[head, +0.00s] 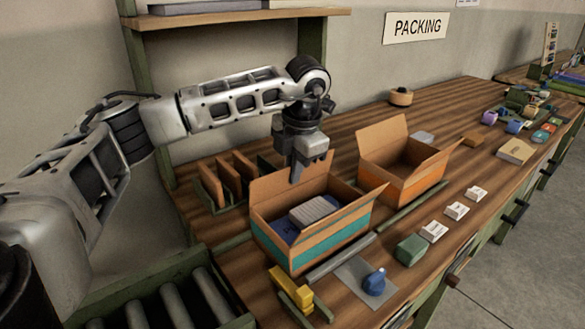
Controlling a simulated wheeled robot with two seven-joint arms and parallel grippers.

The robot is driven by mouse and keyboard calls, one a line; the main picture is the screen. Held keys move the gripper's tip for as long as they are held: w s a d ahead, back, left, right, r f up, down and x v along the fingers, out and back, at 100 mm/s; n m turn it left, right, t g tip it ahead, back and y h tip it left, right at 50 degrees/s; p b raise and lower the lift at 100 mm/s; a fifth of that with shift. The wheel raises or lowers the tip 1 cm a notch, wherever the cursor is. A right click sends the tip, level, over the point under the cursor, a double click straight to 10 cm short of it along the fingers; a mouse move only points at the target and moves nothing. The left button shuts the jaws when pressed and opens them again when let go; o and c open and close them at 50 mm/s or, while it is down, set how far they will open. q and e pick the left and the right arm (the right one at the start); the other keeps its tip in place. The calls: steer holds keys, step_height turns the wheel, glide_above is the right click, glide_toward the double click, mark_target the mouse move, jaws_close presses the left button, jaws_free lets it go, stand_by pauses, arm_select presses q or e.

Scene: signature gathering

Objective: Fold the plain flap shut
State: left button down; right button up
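An open cardboard box (322,243) with a teal stripe stands on the packing bench, holding a pale stacked item (313,210) and a dark blue item (284,229). Its back flap (270,191) stands up, and another flap (357,191) sticks out at its right end. I cannot tell which flap is the plain one. My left gripper (297,172) points down at the back flap's upper edge; whether it touches is unclear. Its fingers look narrow from here, and their opening is not clear. My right gripper is out of view.
A second open box (413,188) with an orange stripe stands to the right, flaps up. Upright brown panels (232,178) stand in a rack at left. A green block (410,250), a blue stamp-like object (374,283) and a yellow item (290,288) lie in front. Rollers (172,304) are at lower left.

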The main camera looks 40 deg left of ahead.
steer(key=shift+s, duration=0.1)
arm_select(q)
steer(key=c, duration=1.6)
jaws_free()
steer(key=shift+c, duration=0.2)
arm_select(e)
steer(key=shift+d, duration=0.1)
arm_select(q)
steer(key=shift+d+r, duration=0.15)
steer(key=shift+r, duration=0.45)
step_height(320, 180, up, 14)
steer(key=d+p, duration=0.1)
steer(key=d, duration=0.1)
steer(key=shift+s+d+r, duration=0.25)
steer(key=shift+s+d, duration=0.05)
steer(key=shift+s, duration=0.1)
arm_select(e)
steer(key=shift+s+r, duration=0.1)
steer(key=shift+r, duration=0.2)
